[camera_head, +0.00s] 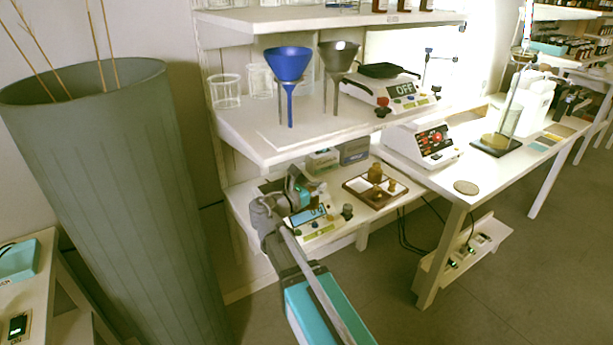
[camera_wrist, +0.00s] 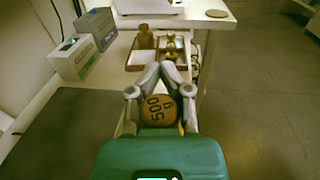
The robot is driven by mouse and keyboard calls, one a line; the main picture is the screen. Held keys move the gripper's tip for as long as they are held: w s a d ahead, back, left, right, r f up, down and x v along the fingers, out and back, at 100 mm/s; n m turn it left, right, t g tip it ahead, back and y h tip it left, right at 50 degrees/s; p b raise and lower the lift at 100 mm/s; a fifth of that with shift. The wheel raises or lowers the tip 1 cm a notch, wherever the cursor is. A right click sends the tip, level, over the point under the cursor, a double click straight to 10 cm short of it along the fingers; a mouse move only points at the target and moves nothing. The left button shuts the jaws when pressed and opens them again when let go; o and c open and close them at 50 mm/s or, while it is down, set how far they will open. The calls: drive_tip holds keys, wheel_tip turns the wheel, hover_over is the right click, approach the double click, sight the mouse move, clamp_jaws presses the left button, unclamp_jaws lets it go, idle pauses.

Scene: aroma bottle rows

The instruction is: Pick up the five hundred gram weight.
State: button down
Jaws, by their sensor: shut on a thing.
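The five hundred gram weight (camera_wrist: 158,110) is a round brass-coloured piece with "500 g" on its top face. In the wrist view it sits between the two grey fingers of my gripper (camera_wrist: 160,72), which are shut on it. The fingers' tips come close together just beyond it. The weight's underside is hidden, and I cannot tell how far it is above the bench. In the head view my arm reaches over the lower bench, and the fingers and held weight cannot be made out clearly.
A wooden tray (camera_head: 349,187) with other brass weights lies ahead on the bench; it also shows in the wrist view (camera_wrist: 131,66). Two boxes, one white-green (camera_wrist: 73,60) and one grey-blue (camera_wrist: 97,28), stand to the left. A shelf (camera_head: 262,148) overhangs the bench, holding blue and grey funnels.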

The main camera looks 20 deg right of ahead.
drive_tip(key=shift+s+d, duration=0.3)
drive_tip(key=shift+s, duration=0.6)
drive_tip(key=shift+s+d, duration=0.25)
drive_tip(key=shift+s, duration=0.6)
drive_tip(key=shift+s, duration=0.1)
